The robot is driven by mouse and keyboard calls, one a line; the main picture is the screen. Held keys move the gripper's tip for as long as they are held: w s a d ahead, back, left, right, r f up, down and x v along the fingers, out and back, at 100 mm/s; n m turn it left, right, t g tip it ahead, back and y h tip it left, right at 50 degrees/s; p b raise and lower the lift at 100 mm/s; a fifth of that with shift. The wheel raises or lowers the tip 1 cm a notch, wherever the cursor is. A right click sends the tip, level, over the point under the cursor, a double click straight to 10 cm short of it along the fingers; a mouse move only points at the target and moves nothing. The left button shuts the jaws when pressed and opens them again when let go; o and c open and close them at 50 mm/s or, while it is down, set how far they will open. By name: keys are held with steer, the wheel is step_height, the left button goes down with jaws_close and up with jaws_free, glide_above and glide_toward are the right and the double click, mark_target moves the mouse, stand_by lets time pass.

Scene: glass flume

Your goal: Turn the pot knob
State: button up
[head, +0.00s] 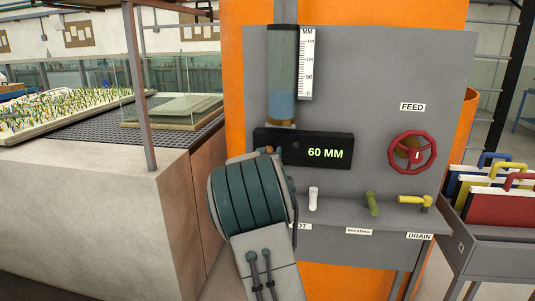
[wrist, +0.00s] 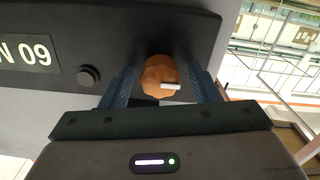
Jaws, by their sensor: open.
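A copper-coloured faceted pot knob (wrist: 158,70) with a white pointer mark sits at the end of a black display box (head: 335,151) reading 60 MM. In the wrist view my gripper (wrist: 162,80) is open, with one blue finger on either side of the knob. In the head view a bit of the knob (head: 267,150) shows above my wrist, which hides my fingers. The wrist view shows the box upside down, with a small black button (wrist: 88,75) beside the knob.
A grey panel carries a gauge tube (head: 283,80), a red FEED wheel (head: 412,153), a white lever (head: 313,198), a green lever (head: 373,204) and a yellow DRAIN lever (head: 414,200). A label ending in OT is partly hidden by my arm. Coloured cases (head: 500,205) stand at right.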

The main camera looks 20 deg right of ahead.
steer(key=c, duration=1)
steer(key=shift+f+m+b, duration=0.1)
steer(key=shift+m+b, duration=0.2)
steer(key=shift+b, duration=0.15)
